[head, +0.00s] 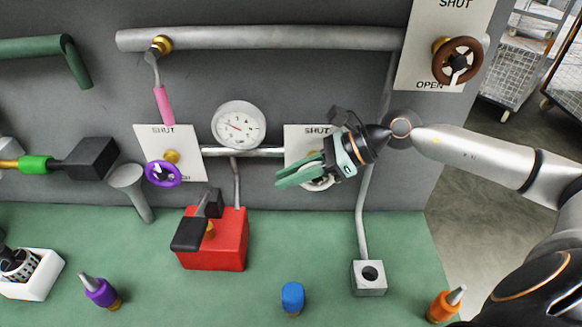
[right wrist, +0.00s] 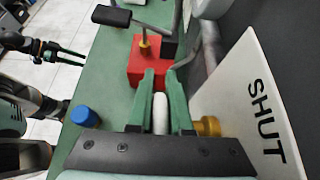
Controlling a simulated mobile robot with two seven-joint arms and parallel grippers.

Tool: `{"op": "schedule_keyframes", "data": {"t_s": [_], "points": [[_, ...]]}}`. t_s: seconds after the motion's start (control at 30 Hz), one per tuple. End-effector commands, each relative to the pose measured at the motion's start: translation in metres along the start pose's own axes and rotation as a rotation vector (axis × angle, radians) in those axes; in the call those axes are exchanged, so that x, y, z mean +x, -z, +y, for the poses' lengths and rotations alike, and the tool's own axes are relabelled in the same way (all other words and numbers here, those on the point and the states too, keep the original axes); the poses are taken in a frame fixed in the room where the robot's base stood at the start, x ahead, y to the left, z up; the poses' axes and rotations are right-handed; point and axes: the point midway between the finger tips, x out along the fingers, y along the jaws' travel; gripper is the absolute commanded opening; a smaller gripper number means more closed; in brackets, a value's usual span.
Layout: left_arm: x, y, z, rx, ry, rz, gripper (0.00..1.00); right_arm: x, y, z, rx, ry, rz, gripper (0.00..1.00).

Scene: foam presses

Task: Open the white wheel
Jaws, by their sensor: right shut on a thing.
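The white wheel (head: 318,184) is on a brass stem in front of a pale plate (head: 296,140) marked SHUT. My right gripper (head: 297,178) is at the wheel, its green fingers shut on the rim. In the right wrist view the white rim (right wrist: 160,112) shows between the two fingers, with the brass stem (right wrist: 207,126) just right of them. The gripper hides much of the wheel in the head view. My left gripper (right wrist: 75,57) shows only in the right wrist view, at the far left; its fingers are apart and empty.
Left of the wheel are a gauge (head: 238,125) and a purple wheel (head: 163,174). A red box (head: 215,245) with a black lever stands on the green bench, with a blue knob (head: 293,298) in front. A brown wheel (head: 457,60) is at upper right. A grey pipe (head: 364,215) runs down nearby.

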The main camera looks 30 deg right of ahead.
Motion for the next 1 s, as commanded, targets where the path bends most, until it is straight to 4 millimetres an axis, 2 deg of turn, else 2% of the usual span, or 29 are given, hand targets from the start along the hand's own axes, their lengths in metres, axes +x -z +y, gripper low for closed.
{"op": "schedule_keyframes", "data": {"t_s": [0.6, 1.0], "points": [[0.0, 0.0, 0.0, 0.0, 0.0, 0.0, 0.5, 0.008, 0.02, -0.001, -0.002, 0.003, 0.476, 0.0], [0.0, 0.001, 0.0, 0.0, 0.0, 0.0, 0.5, 0.007, 0.028, 0.0, 0.0, 0.0, 0.616, 0.0]]}}
